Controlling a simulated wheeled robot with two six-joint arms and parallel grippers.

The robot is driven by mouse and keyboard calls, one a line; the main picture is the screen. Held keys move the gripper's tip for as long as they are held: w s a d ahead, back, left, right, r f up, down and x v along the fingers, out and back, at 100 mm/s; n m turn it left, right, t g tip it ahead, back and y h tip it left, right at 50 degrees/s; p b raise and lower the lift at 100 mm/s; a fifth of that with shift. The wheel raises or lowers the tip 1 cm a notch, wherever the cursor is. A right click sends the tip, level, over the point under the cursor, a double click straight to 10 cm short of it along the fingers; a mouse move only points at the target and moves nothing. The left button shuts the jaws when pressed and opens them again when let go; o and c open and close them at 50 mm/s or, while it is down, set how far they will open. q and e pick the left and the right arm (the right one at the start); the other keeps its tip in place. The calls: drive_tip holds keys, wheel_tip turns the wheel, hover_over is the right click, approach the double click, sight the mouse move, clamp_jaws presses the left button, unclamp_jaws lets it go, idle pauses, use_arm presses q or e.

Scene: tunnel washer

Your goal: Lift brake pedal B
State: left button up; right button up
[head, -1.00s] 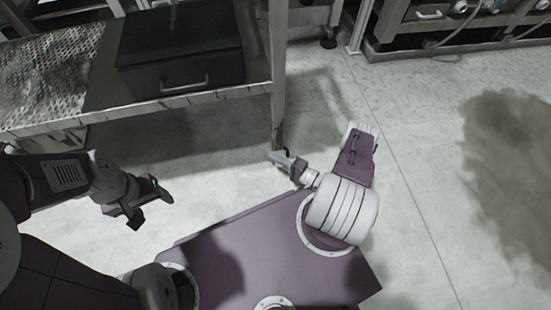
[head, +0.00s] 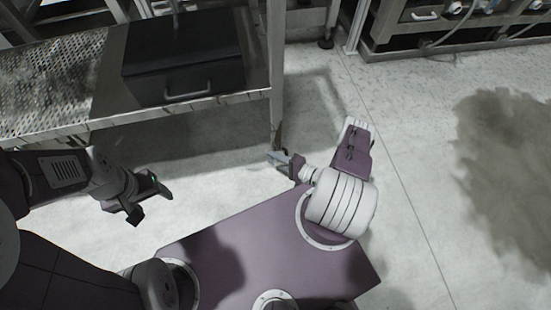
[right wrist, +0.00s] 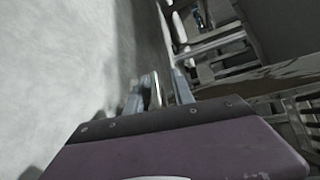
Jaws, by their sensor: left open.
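I cannot make out brake pedal B for certain in either view. My right gripper (head: 279,159) is low beside the foot of the metal table's near right leg (head: 276,112). In the right wrist view its grey fingers (right wrist: 160,92) point away from me, with a thin pale strip between them that I cannot identify. Whether they are open or shut on something is unclear. My left gripper (head: 153,204) is open and empty, above the floor left of my base and in front of the table.
The metal table (head: 190,108) has a perforated top on the left and bears a black case (head: 183,62) with a handle. A steel frame with hoses (head: 450,30) stands at the back right. A dark stain (head: 510,145) marks the floor at right. The floor between is clear.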

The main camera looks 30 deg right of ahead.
drive_tip(key=shift+s+d+r, duration=0.15)
drive_tip(key=p+v, duration=0.4)
drive_tip(key=v, duration=0.4)
drive_tip(key=shift+s, duration=0.3)
drive_tip(key=shift+d, duration=0.1)
